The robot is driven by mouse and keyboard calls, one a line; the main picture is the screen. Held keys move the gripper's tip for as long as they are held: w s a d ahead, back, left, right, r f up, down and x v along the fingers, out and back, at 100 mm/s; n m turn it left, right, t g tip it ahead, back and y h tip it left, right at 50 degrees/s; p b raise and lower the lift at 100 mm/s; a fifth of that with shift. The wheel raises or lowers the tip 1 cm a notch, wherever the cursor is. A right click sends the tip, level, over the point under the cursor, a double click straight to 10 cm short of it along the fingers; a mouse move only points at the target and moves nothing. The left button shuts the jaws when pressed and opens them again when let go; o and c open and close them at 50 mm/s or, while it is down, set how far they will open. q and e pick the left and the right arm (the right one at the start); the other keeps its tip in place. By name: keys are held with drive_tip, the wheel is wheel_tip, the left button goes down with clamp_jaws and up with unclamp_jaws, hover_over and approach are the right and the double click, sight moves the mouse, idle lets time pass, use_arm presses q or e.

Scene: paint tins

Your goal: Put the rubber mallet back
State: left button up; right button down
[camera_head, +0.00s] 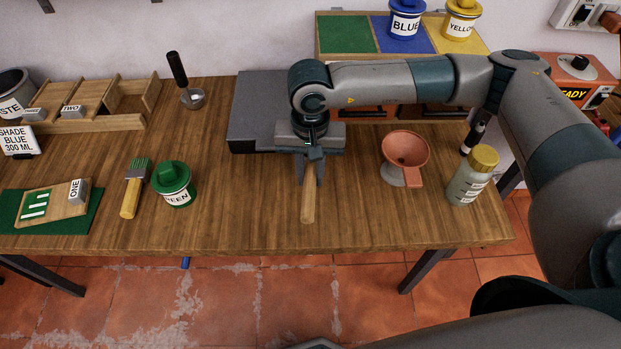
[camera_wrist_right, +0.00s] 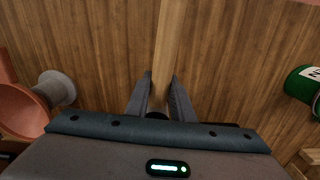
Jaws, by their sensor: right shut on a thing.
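My right gripper (camera_head: 309,180) is over the middle of the table, shut on the wooden handle (camera_head: 308,205) of the rubber mallet. The handle points to the table's front edge. In the right wrist view the handle (camera_wrist_right: 172,35) runs between the fingers of my right gripper (camera_wrist_right: 159,95). The mallet's head is hidden or barely shows under the gripper; a small dark patch shows between the fingers. I cannot tell whether the mallet touches the table. My left gripper is not in view.
A dark grey slab (camera_head: 250,115) lies behind and left of the gripper. A pink funnel (camera_head: 405,150) and a yellow-capped bottle (camera_head: 472,178) stand right. A green tin (camera_head: 174,184) and a brush (camera_head: 133,187) are left. Bare table lies between tin and mallet.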

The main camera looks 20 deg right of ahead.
wheel_tip(320, 180, down, 2)
drive_tip(key=shift+f, duration=0.25)
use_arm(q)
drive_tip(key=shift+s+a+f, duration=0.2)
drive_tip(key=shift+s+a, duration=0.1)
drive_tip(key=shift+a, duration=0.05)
use_arm(e)
drive_tip(key=shift+f, duration=0.1)
drive_tip(key=c, duration=1.5)
unclamp_jaws()
drive_tip(key=shift+c, duration=0.2)
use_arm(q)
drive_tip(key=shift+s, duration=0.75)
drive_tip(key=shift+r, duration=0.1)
